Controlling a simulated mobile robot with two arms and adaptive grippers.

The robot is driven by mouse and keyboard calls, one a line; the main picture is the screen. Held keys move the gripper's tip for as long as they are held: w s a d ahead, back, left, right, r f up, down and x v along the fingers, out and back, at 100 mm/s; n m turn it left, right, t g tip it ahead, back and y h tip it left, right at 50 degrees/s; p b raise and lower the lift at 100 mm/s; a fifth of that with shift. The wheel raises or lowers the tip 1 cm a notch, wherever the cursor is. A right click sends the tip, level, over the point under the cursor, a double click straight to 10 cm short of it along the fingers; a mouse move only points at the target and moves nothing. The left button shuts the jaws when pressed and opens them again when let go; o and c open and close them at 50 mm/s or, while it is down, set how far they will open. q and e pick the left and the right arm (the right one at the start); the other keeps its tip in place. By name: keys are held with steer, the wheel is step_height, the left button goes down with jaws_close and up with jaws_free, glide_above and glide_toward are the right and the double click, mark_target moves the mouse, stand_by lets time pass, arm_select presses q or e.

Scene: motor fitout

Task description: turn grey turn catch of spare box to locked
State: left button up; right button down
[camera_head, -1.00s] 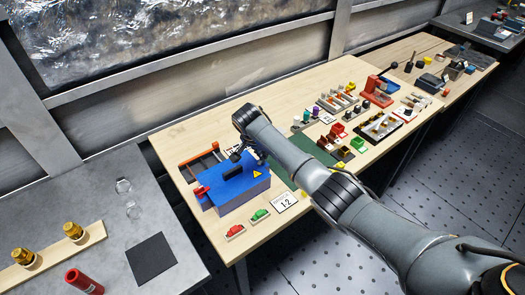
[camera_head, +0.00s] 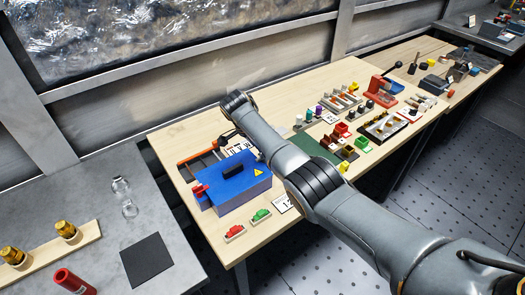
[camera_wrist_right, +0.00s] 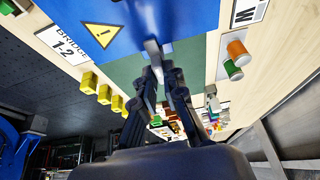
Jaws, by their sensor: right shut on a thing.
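The spare box appears to be the blue box (camera_head: 237,190) with a yellow warning triangle and a black handle on its lid, on the wooden bench. It also fills the top of the right wrist view (camera_wrist_right: 150,18). The small grey turn catch (camera_wrist_right: 153,48) shows at the edge of the box there. My right gripper (camera_wrist_right: 164,70) is shut on the catch, its dark fingers close together around it. In the head view my right arm hides this gripper and the catch. Whether the catch stands locked cannot be told. My left gripper is not in view.
A red lever (camera_head: 198,190) is at the box's left end. Red and green pieces (camera_head: 234,231) lie in front. A green mat (camera_head: 312,147) and several small parts lie to the right. Yellow blocks (camera_wrist_right: 104,93) and an orange-green cylinder (camera_wrist_right: 236,52) are near my wrist.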

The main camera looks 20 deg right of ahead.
steer(key=shift+r, duration=0.1)
steer(key=c, duration=1.4)
jaws_free()
steer(key=shift+d, duration=0.1)
steer(key=v, duration=1.2)
